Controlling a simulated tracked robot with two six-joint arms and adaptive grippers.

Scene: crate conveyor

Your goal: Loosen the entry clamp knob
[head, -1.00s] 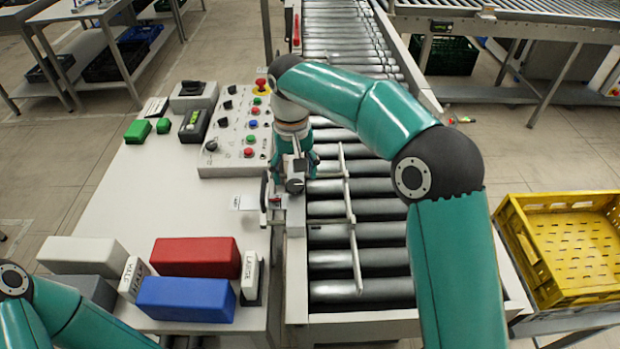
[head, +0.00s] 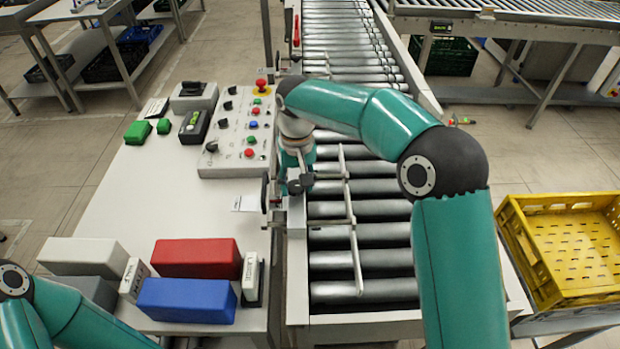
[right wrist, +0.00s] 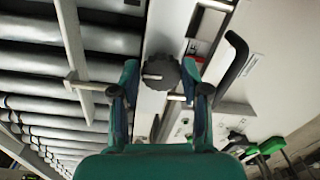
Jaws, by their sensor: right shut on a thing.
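The dark, ridged entry clamp knob (head: 301,185) sits on the light clamp block at the left rail of the roller conveyor. In the right wrist view the knob (right wrist: 161,72) lies between my two teal fingertips, with a pale bar mark across its face. My right gripper (head: 298,166) reaches down over it from above and is shut on it; the gripper also shows in the right wrist view (right wrist: 160,76). In the head view the wrist partly hides the fingers. Of my left arm only links show at the lower left; its gripper is out of view.
A control panel (head: 222,160) with buttons and knobs stands left of the clamp. A guide rail (head: 350,215) runs over the rollers (head: 385,236). Red (head: 196,258) and blue (head: 186,300) blocks lie on the table front. A yellow crate (head: 530,250) stands right.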

